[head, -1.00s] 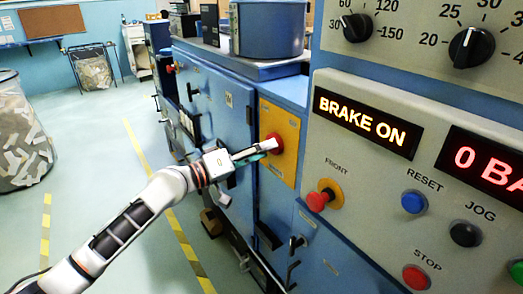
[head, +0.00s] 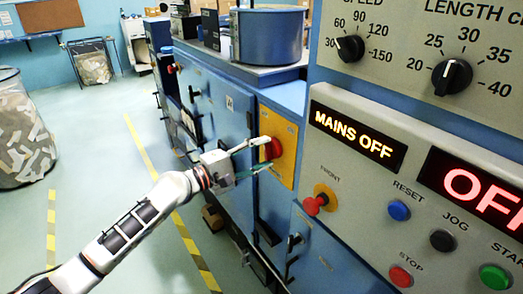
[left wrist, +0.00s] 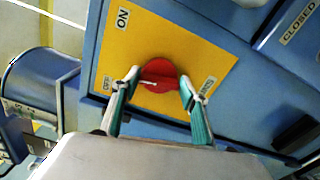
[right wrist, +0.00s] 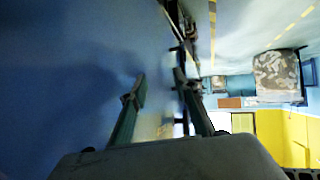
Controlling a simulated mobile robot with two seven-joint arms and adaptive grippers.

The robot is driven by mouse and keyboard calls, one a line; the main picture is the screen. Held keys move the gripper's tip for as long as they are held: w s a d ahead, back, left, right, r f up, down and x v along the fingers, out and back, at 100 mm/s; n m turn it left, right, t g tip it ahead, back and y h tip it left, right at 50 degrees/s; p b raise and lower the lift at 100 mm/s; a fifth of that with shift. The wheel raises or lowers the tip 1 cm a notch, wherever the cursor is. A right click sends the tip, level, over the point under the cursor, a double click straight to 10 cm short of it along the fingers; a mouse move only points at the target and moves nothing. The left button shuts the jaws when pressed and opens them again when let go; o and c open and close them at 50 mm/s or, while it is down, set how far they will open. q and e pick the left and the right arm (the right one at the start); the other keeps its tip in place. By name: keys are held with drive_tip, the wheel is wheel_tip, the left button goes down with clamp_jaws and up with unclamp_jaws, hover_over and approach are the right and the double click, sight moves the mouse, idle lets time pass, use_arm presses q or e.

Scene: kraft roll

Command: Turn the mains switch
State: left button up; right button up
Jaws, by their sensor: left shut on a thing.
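The mains switch is a red round knob (head: 271,149) on a yellow plate (head: 285,130) on the blue cabinet side. In the left wrist view the knob (left wrist: 158,74) carries a pale mark lying roughly level, towards the plate's left side. An "ON" label sits at the plate's upper left; smaller labels are hard to read. My left gripper (head: 262,155) is shut on the knob, one finger on each side of it. The left display (head: 354,134) reads "MAINS OFF"; the right one (head: 478,192) shows "OFF", cut by the frame. My right gripper (right wrist: 158,84) is open and empty.
The control panel has a red front button (head: 313,205) on a yellow base, reset, jog, stop and start buttons, and two dials. A blue drum (head: 268,35) stands on the cabinet top. A scrap bin (head: 20,130) stands at left. Floor between is clear.

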use_arm(q)
drive_tip(key=n+p, duration=0.2)
drive_tip(key=n, duration=0.3)
drive_tip(key=shift+r+p, duration=0.15)
drive_tip(key=shift+p, duration=0.15)
drive_tip(key=shift+n, duration=0.4)
drive_tip(key=shift+n+p, duration=0.3)
drive_tip(key=shift+p, duration=0.1)
use_arm(e)
drive_tip(key=shift+s+d+r+h, duration=0.15)
drive_tip(key=shift+s+d+r, duration=0.05)
drive_tip(key=shift+d+r, duration=0.25)
drive_tip(key=shift+s+d+r+h, duration=0.15)
drive_tip(key=shift+d+r, duration=0.2)
drive_tip(key=shift+r, duration=0.1)
drive_tip(key=shift+f, duration=0.1)
use_arm(q)
drive_tip(key=o, duration=1.1)
use_arm(e)
drive_tip(key=shift+a, duration=0.1)
drive_tip(key=shift+r, duration=0.2)
